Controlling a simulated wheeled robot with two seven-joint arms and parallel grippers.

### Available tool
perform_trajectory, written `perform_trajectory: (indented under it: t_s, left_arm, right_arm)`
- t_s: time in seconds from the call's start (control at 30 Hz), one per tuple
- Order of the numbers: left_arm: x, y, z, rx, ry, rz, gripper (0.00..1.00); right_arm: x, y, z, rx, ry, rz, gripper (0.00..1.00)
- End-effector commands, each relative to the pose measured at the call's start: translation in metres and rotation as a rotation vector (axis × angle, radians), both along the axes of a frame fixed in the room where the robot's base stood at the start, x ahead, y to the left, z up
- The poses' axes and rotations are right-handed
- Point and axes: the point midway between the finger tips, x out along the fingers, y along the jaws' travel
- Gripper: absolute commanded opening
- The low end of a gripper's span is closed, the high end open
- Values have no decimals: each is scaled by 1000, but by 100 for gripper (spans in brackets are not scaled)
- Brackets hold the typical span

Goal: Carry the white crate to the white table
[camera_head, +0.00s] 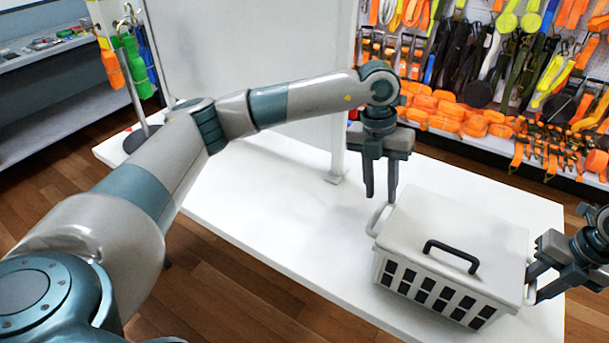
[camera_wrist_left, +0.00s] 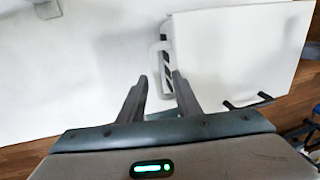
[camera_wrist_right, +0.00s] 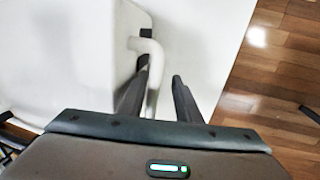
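The white crate (camera_head: 445,250) has a lid with a black handle and slotted sides. It stands on the white table (camera_head: 250,215), at the table's right part. My left gripper (camera_head: 379,198) is open and points down just beside the crate's left handle (camera_head: 376,218); in the left wrist view the handle (camera_wrist_left: 158,65) lies just beyond the open fingers. My right gripper (camera_head: 533,285) is at the crate's right end. In the right wrist view its fingers (camera_wrist_right: 160,85) are apart, with the crate's right handle (camera_wrist_right: 150,62) between or just under them; contact cannot be told.
A white panel (camera_head: 260,80) on a post stands on the table behind the crate. A stand with coloured straps (camera_head: 137,65) is at the table's far left. A wall of orange and black straps (camera_head: 480,60) is behind. The table's middle and left are clear.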

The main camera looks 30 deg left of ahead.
Motion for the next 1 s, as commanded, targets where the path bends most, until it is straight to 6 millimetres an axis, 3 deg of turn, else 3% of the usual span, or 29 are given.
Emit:
perform_trajectory:
  t_s: [0.5, 0.7, 1.0]
  left_arm:
    - [0, 0, 0, 0, 0, 0, 31]
    - [0, 0, 0, 0, 0, 0, 31]
    - [0, 0, 0, 0, 0, 0, 31]
  right_arm:
    - [1, -16, 84, 0, -3, -1, 31]
    - [1, -19, 99, 0, -2, 1, 31]
    - [1, -19, 101, 0, 0, 1, 31]
